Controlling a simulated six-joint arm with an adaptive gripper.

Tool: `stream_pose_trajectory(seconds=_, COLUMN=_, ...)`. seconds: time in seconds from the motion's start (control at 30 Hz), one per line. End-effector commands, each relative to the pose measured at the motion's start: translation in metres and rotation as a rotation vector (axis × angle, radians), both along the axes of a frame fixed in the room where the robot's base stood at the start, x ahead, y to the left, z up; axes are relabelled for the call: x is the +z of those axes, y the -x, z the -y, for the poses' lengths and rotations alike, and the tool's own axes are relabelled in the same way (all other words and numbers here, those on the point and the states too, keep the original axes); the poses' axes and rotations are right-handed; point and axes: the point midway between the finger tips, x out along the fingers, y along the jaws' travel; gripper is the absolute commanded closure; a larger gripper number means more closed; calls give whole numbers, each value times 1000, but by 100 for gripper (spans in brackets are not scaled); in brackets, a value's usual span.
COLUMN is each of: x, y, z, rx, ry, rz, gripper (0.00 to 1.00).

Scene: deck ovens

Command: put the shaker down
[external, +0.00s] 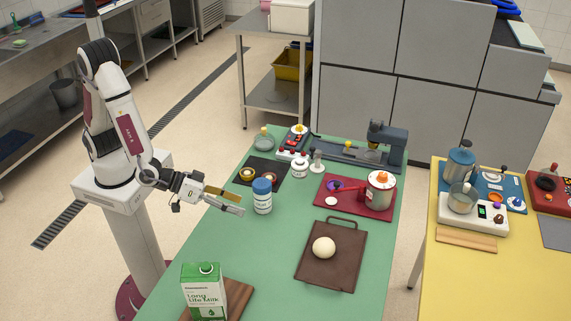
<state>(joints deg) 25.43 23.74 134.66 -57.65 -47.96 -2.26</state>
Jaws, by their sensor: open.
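The shaker (262,203), a white container with a blue lid and a dark label, stands upright on the green table (200,240) near its left edge. My gripper (238,203) is open and points right, with its fingertips just left of the shaker. From this angle I cannot tell whether a finger touches it. Nothing shows between the fingers.
A milk carton (204,292) stands at the front on a wooden board. A brown tray (340,262) with a white ball (324,248) lies to the right. Behind are a dark mat (268,166), a small white jar (300,167) and a red board (352,207) with a pot.

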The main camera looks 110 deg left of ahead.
Motion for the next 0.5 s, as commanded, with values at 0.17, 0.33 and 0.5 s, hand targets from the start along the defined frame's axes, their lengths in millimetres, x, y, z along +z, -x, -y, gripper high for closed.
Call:
stream_pose_trajectory(seconds=0.17, x=27, y=1, z=13, rx=-97, ry=73, rz=-27, gripper=39)
stream_pose_trajectory(seconds=0.33, x=50, y=11, z=24, rx=-196, ry=120, rz=-60, gripper=39)
stream_pose_trajectory(seconds=0.5, x=73, y=26, z=32, rx=-292, ry=147, rz=-93, gripper=39)
